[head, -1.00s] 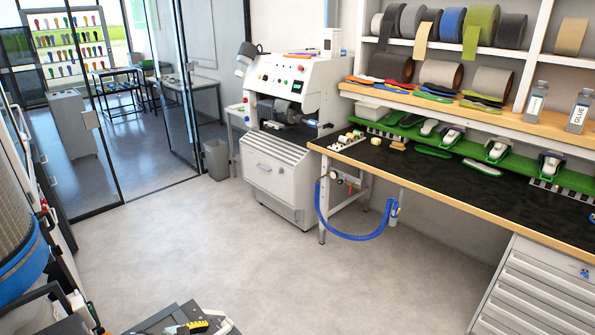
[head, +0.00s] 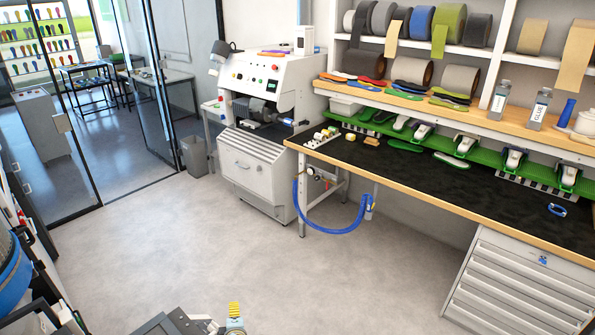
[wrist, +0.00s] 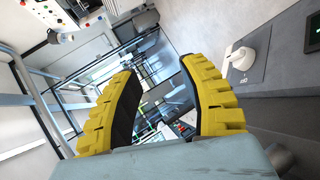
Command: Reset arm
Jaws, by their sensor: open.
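My gripper (wrist: 165,105) fills the lower middle of the wrist view. Its two yellow ribbed fingers with dark inner pads stand apart, and nothing is between them. Past the fingers the wrist view shows the room tilted on its side. In the head view a small yellow finger part of my gripper (head: 235,310) shows at the bottom edge, low over the floor and well away from the workbench (head: 400,207). The rest of my arm is mostly cut off by the frame.
The grinding machine (head: 262,130) stands at the back middle. A green rack (head: 480,158) with insole holders runs along the bench's rear. A blue hose (head: 330,230) hangs below the bench front. A drawer cabinet (head: 520,285) is at the lower right. The floor (head: 180,245) between is clear.

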